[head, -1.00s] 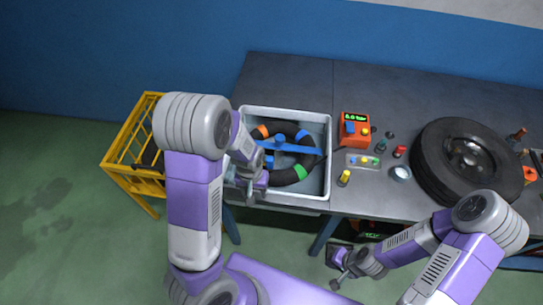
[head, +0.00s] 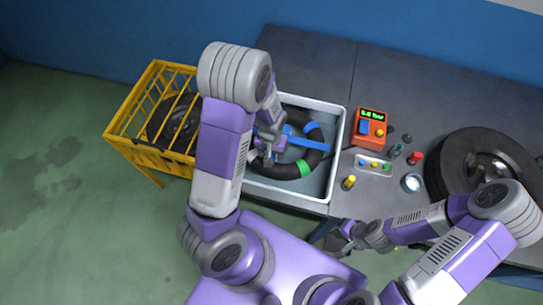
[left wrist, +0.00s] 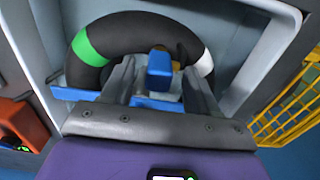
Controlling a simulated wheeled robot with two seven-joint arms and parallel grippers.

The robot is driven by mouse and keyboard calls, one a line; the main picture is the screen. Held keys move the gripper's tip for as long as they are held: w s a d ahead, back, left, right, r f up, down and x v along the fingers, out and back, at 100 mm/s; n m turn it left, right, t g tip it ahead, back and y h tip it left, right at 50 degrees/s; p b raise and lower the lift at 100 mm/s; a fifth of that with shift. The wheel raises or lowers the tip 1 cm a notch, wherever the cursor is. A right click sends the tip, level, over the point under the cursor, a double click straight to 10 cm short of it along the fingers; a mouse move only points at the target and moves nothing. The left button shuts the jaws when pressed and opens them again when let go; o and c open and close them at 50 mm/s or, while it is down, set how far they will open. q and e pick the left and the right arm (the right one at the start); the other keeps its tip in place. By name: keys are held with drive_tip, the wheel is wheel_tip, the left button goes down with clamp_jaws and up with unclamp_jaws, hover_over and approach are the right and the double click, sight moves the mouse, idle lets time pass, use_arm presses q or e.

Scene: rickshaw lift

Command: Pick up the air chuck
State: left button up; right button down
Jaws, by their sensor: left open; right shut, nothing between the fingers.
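I cannot tell which small item is the air chuck. On the bench are a small red-capped piece (head: 415,158), a dark green-topped piece (head: 396,150) and a yellow-topped piece (head: 348,183). An orange gauge box (head: 369,128) with a lit display stands behind them. My left gripper (head: 268,150) is over the left part of the grey tub (head: 338,165). My right gripper (head: 335,240) is shut and empty, low by the bench's front edge.
The black ring with coloured bands (head: 318,160) and a blue bar (head: 308,143) lie in the tub. A yellow cage (head: 125,125) stands left of the bench. A tyre (head: 450,160) lies on the bench at right. The back of the bench is clear (head: 310,65).

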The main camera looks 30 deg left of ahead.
use_arm(q)
drive_tip(key=shift+w+f, duration=0.2)
drive_tip(key=shift+f, duration=1)
drive_tip(key=shift+s, duration=0.1)
drive_tip(key=c, duration=1)
drive_tip(key=shift+r, duration=0.1)
wheel_tip(320, 180, up, 9)
drive_tip(key=shift+r+p, duration=0.1)
drive_tip(key=shift+p, duration=0.6)
drive_tip(key=shift+r, duration=0.35)
